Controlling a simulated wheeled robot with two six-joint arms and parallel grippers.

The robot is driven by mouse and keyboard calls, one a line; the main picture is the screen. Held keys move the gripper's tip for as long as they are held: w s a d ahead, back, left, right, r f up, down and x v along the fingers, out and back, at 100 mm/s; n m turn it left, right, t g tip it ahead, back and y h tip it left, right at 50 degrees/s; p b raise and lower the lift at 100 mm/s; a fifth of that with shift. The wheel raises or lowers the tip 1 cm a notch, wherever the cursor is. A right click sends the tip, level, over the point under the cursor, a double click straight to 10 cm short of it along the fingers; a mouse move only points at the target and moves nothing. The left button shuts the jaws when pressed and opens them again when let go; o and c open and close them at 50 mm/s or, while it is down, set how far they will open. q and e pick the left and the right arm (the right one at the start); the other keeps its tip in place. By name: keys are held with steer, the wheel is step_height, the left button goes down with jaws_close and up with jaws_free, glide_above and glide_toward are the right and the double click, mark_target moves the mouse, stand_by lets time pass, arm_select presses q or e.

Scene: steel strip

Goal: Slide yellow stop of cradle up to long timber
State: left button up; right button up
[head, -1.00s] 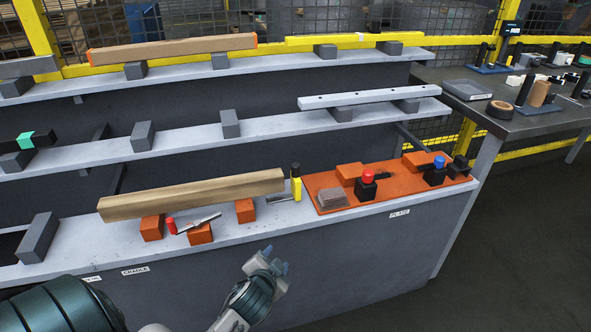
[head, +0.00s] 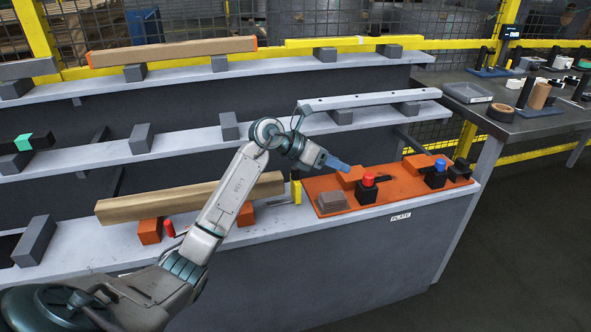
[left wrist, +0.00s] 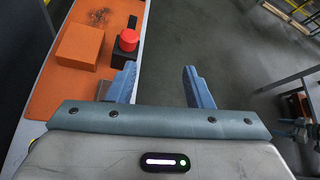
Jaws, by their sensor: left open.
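The long timber (head: 140,206) lies on orange cradle blocks (head: 149,231) on the lowest shelf. My left arm crosses in front of its right part. The yellow stop (head: 297,191), with a black top, stands just past the timber's right end; my forearm is close beside it and hides some of the area between. A red knob (head: 169,229) shows below the timber. My left gripper (head: 336,165) is up and to the right of the stop, above the orange plate. In the left wrist view the gripper (left wrist: 160,76) is open, with nothing between its blue fingers.
The orange plate (head: 385,195) carries a grey stack (head: 331,202), orange blocks and black clamps with red (head: 368,179) and blue knobs (head: 440,165). A pale perforated bar (head: 370,101) lies on the shelf above.

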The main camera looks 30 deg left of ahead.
arm_select(q)
steer(key=a+g+y, duration=0.2)
steer(key=a+y, duration=0.2)
steer(key=a, duration=0.4)
steer(key=n+g+y, duration=0.1)
steer(key=g+y, duration=0.1)
steer(key=y, duration=0.1)
glide_toward(295, 168)
steer(key=b+x, duration=0.5)
steer(key=shift+s+b, duration=0.1)
steer(key=shift+b, duration=0.2)
steer(key=shift+b+x, duration=0.3)
steer(key=shift+x, duration=2.3)
arm_select(e)
steer(key=w+a+f+m+t+y, duration=0.1)
steer(key=w+a+f+t+y, duration=0.1)
steer(key=w+a+f+t, duration=0.1)
steer(key=shift+w+a+t, duration=0.2)
steer(key=shift+a+t, duration=0.55)
steer(key=shift+t, duration=0.55)
